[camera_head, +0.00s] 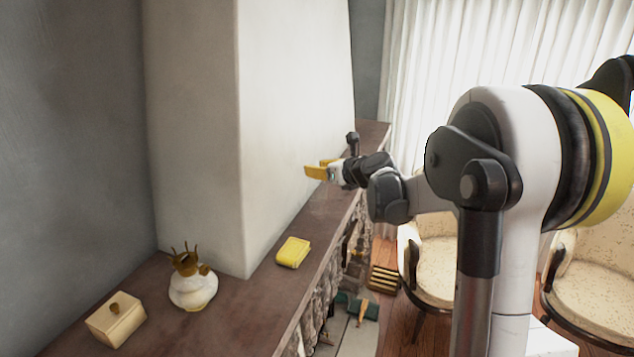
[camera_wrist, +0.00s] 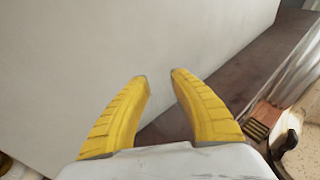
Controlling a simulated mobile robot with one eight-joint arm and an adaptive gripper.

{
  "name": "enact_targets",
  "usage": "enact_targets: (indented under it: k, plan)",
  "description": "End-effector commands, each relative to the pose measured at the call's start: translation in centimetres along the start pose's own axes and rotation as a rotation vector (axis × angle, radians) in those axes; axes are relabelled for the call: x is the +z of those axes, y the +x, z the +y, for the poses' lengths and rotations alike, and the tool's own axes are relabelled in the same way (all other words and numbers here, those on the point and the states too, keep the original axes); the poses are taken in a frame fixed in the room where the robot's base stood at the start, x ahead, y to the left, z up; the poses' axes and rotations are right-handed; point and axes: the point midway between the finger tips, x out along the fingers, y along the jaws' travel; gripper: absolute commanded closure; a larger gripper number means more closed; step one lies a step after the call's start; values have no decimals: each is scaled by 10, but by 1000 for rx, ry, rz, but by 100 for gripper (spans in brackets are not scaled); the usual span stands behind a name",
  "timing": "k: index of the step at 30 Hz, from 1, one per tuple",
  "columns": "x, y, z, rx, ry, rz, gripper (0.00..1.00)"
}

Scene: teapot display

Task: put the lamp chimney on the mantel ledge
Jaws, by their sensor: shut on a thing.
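The mantel ledge (camera_head: 235,310) is a long brown shelf running from the lower left to the back along a pale chimney breast; it also shows in the wrist view (camera_wrist: 240,72). My gripper (camera_head: 317,168) is above the far part of the ledge, close to the pale wall. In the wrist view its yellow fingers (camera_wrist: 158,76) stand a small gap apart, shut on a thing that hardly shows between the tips. I cannot make out the outline of the lamp chimney in either view, nor whether it touches the ledge.
A yellow block-like object (camera_head: 293,252), a white pot with a golden top (camera_head: 193,288) and a cream lidded box (camera_head: 116,318) stand on the near ledge. A small dark object (camera_head: 352,141) is farther back. Pale chairs (camera_head: 440,265) stand right. Ledge between yellow object and gripper is bare.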

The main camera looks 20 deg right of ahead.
Motion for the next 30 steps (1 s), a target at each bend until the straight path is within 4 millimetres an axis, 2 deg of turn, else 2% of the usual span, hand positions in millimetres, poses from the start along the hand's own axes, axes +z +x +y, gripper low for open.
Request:
enact_targets:
  k: [5, 12, 22, 23, 24, 25, 30]
  plan:
    - [-9, 7, 3, -1, 1, -1, 100]
    - [-39, 17, 3, -1, 1, -1, 100]
    - [-43, 18, 3, -1, 0, 0, 100]
    - [-43, 18, 3, -1, 0, 0, 68]
    - [-42, 18, 3, -1, 0, 0, 56]
    - [-42, 18, 3, -1, 0, 0, 52]
    - [-42, 18, 3, -1, 0, 0, 52]
